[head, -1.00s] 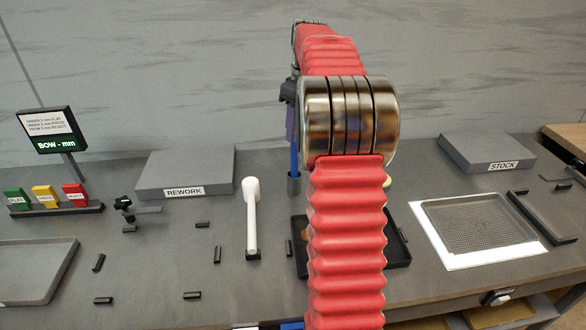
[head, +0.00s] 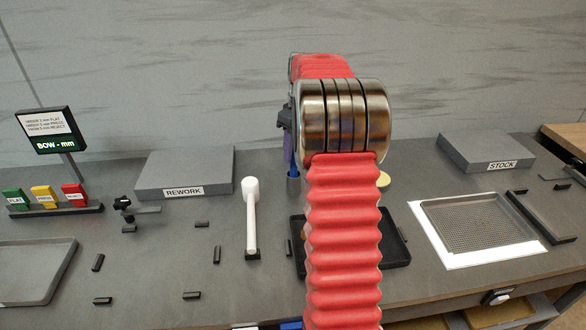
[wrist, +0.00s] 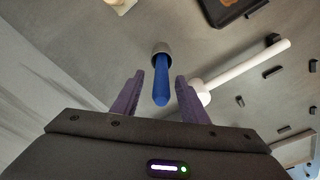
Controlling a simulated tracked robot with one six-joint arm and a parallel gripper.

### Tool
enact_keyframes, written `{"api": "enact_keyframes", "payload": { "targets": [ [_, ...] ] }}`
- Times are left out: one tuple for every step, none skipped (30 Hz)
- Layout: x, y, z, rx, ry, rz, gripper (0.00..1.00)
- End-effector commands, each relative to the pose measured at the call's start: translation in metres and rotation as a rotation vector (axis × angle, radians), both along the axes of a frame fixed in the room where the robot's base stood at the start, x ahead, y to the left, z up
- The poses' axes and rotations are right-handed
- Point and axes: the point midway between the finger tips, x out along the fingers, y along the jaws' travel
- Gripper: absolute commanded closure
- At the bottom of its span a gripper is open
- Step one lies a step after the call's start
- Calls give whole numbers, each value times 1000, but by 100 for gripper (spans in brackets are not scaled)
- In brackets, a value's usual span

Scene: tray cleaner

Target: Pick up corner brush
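A blue upright handle, which I take to be the corner brush (wrist: 161,88), stands in a small grey round holder (wrist: 161,49) in the wrist view. My gripper (wrist: 160,78) is open, with a purple finger on each side of the handle and a gap on both sides. In the head view my gripper (head: 288,140) is partly hidden behind my red arm, low over the grey holder (head: 294,187). Only a bit of the blue handle shows there. The brush's lower end is hidden in the holder.
A black tray (head: 396,250) lies behind my arm. The REWORK block (head: 185,172) is to the left, the STOCK block (head: 486,152) to the right. Small black stops dot the bench.

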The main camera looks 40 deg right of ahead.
Motion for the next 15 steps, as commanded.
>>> {"api": "enact_keyframes", "payload": {
  "targets": [
    [0, 0, -4, 0, 0, 0, 60],
    [1, 0, -6, 0, 0, 0, 60],
    [1, 0, -7, 0, 0, 0, 60],
    [1, 0, -8, 0, 0, 0, 60],
    [1, 0, -8, 0, -1, 0, 60],
    [1, 0, -8, -1, -1, 0, 60],
    [1, 0, -8, -1, -1, 0, 60],
    [1, 0, -8, -1, -1, 0, 60],
    [1, 0, -8, -1, -1, 0, 60],
    [1, 0, -7, -1, -1, 0, 60],
    [1, 0, -7, -1, -1, 0, 60],
    [1, 0, -8, -1, -1, 0, 60],
    [1, 0, -8, 0, 0, 0, 60],
    [1, 0, -9, 0, 0, 0, 60],
    [1, 1, -11, 0, 0, 0, 60]
  ]
}}
